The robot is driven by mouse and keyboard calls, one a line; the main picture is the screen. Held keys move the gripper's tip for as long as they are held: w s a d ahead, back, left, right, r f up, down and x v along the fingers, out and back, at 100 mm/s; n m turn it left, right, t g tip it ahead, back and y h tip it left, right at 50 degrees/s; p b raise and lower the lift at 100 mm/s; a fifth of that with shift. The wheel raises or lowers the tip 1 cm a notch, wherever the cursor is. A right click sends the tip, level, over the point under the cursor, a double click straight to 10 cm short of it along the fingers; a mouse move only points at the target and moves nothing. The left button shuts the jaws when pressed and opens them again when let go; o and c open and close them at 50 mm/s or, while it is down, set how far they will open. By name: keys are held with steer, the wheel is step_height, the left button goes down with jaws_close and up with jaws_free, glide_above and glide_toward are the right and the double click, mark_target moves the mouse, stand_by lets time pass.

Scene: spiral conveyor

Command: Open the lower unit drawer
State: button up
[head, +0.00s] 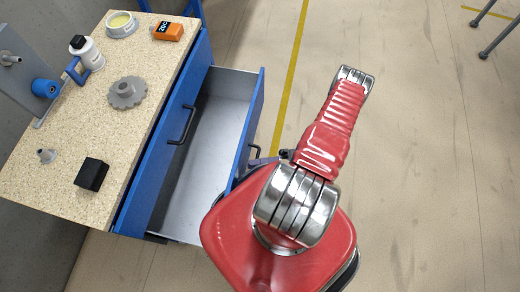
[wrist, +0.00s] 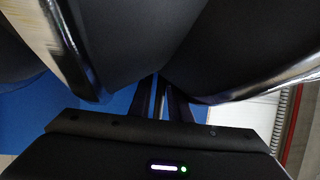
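The unit is a blue cabinet with a speckled top (head: 70,165). Its upper drawer front (head: 160,165) is in line with the cabinet and has a dark handle (head: 183,125). The lower drawer (head: 205,140) is pulled well out and looks empty, with a grey interior. Its blue front has a dark handle (head: 254,155). My gripper is at that handle, mostly hidden behind my red arm in the head view. In the wrist view its dark fingers (wrist: 163,98) point at blue surfaces. Dark arm parts block much of that view, so whether they grip the handle is unclear.
On the top stand a white bottle (head: 87,53), a grey gear (head: 127,92), an orange box (head: 168,31), a bowl (head: 121,25) and a black block (head: 91,174). The floor to the right is clear, with a yellow line (head: 292,75). Stand legs (head: 495,35) show far right.

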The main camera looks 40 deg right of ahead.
steer(key=o, duration=0.3)
steer(key=shift+d, duration=0.2)
steer(key=shift+d, duration=0.1)
steer(key=v, duration=1.3)
steer(key=shift+s+d+f, duration=0.1)
steer(key=shift+s+d, duration=0.1)
steer(key=shift+s, duration=0.05)
